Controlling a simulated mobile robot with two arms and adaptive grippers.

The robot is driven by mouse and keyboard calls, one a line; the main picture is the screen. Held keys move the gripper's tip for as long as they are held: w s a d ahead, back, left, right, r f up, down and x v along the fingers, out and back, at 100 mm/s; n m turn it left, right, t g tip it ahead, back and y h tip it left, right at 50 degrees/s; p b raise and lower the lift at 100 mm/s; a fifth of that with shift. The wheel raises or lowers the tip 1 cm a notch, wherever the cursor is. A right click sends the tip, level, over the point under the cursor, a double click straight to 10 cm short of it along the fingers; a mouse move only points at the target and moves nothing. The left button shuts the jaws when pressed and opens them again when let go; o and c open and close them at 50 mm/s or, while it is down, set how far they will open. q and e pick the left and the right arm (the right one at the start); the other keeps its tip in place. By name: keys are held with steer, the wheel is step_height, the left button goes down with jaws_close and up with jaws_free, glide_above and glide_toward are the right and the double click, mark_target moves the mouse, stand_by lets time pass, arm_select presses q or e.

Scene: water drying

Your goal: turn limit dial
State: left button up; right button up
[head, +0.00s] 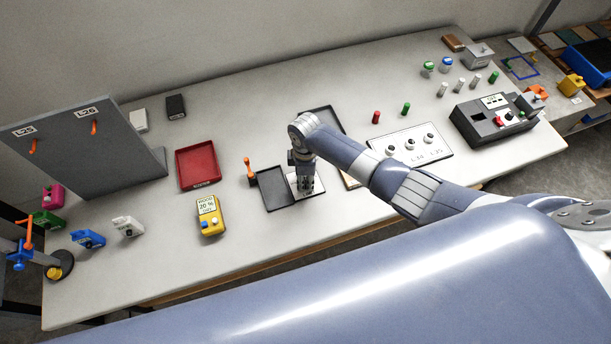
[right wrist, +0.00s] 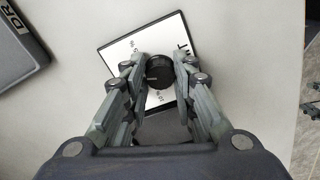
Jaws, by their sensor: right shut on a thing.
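The limit dial is a round black knob (right wrist: 159,66) on a white plate with a dark border and printed marks (right wrist: 122,52) in the right wrist view. My right gripper (right wrist: 160,80) is shut on the knob, with one finger on each side of it. In the head view my right gripper (head: 305,190) points down over the small white plate (head: 291,184) on the table. There the knob is hidden behind the gripper. Part of the plate's printing is covered by the fingers. My left gripper is not in view.
A black tray (head: 273,190) lies just left of the plate, with an orange-handled piece (head: 250,170) beside it. A yellow meter (head: 210,215) and a red tray (head: 198,168) stand further left.

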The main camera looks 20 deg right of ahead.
mark_target(306, 180)
steer(key=shift+w+m, duration=0.1)
steer(key=shift+m, duration=0.2)
steer(key=o, duration=1.1)
step_height(306, 180, up, 12)
steer(key=shift+r, duration=0.1)
stand_by(0.6)
